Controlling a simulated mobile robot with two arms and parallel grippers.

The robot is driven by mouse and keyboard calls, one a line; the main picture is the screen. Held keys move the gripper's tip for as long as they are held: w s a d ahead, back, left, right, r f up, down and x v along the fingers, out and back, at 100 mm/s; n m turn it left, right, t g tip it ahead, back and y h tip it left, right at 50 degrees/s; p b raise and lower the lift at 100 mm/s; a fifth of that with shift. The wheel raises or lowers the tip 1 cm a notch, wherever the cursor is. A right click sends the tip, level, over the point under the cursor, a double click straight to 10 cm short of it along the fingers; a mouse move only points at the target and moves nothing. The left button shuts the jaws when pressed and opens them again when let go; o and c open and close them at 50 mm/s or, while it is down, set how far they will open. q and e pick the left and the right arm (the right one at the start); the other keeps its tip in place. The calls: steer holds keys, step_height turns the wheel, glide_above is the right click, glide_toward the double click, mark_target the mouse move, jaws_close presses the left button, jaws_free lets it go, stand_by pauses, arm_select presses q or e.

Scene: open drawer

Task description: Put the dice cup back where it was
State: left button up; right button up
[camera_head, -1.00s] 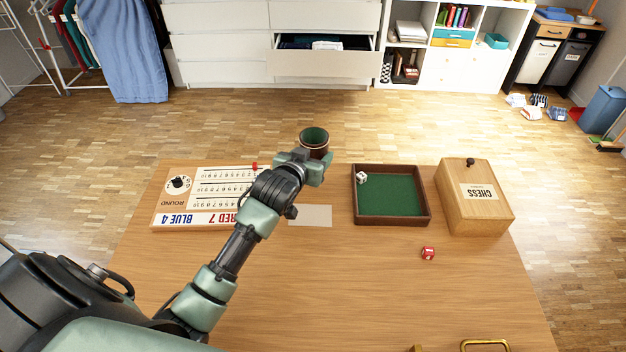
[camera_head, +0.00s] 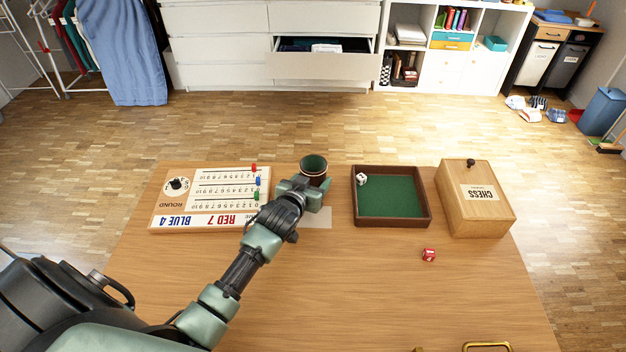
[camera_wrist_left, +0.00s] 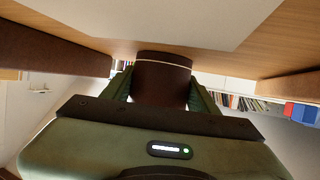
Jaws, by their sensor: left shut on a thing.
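The dice cup (camera_head: 314,167), dark brown with a green inside and a pale band, is upright near the far edge of the table. My left gripper (camera_head: 308,184) is shut on it, the fingers on either side of its wall. In the left wrist view the cup (camera_wrist_left: 162,82) sits between the fingers; I cannot tell whether its base touches the table. A pale rectangle (camera_head: 319,219) on the table is partly hidden by my gripper and wrist. My right gripper is not in view.
A scoreboard (camera_head: 163,207) lies left of the cup. A green-lined dice tray (camera_head: 429,206) with a white die (camera_head: 362,179) stands to the right, then a chess box (camera_head: 490,218). A red die (camera_head: 429,255) lies in front of the tray. The front middle of the table is clear.

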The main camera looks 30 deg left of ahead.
arm_select(q)
steer(key=o, duration=1.7)
steer(key=shift+r, duration=0.15)
steer(key=v, duration=1.2)
steer(key=shift+p, duration=0.4)
